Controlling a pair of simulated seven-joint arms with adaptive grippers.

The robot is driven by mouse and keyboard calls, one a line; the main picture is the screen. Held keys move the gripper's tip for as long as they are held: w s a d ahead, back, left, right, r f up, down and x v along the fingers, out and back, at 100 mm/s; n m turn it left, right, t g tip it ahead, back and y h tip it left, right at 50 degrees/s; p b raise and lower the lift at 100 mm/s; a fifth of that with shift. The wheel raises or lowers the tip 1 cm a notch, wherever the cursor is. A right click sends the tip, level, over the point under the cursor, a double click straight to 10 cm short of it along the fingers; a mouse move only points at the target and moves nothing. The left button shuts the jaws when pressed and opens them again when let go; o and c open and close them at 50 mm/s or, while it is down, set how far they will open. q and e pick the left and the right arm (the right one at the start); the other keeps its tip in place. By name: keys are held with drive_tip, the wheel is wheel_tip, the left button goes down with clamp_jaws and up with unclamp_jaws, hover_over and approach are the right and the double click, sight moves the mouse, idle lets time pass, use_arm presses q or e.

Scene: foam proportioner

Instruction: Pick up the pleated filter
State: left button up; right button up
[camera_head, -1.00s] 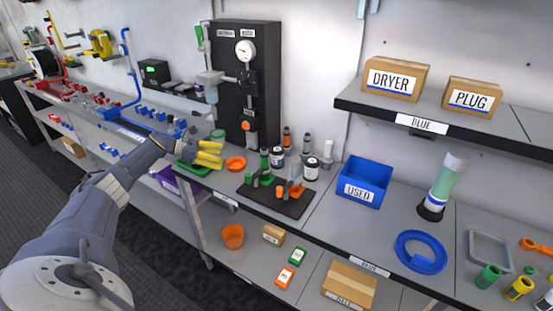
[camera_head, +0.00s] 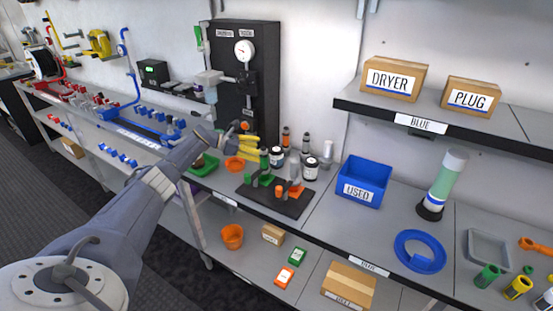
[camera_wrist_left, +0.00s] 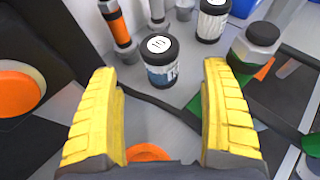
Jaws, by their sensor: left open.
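My left gripper (camera_head: 252,147) is open and empty above the bench, just left of two dark jars. In the left wrist view its yellow fingers (camera_wrist_left: 162,120) are spread wide. The nearer jar (camera_wrist_left: 162,62), with a black lid and white-and-blue label, stands upright beyond the fingertips, between them in the picture and apart from both. It also shows in the head view (camera_head: 277,157). The second similar jar (camera_wrist_left: 212,20) stands farther back, and in the head view to the right (camera_head: 310,169).
A black panel with a gauge (camera_head: 245,50) rises behind the gripper. Orange-and-grey cylinders (camera_wrist_left: 118,28) stand beside the jars. A black mat with green and orange parts (camera_head: 282,205) lies in front. A blue USED bin (camera_head: 364,183) is to the right. An orange dish (camera_head: 235,164) is below the gripper.

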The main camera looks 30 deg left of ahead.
sight(275, 149)
use_arm(q)
drive_tip(key=shift+w+d+f, duration=0.1)
drive_tip(key=shift+w+d, duration=1.55)
drive_tip(key=shift+w, duration=0.15)
drive_tip(key=shift+x, duration=1.05)
drive_tip(key=shift+c, duration=0.3)
drive_tip(key=shift+f, duration=0.1)
drive_tip(key=c, duration=1.3)
drive_tip(key=shift+c, duration=0.2)
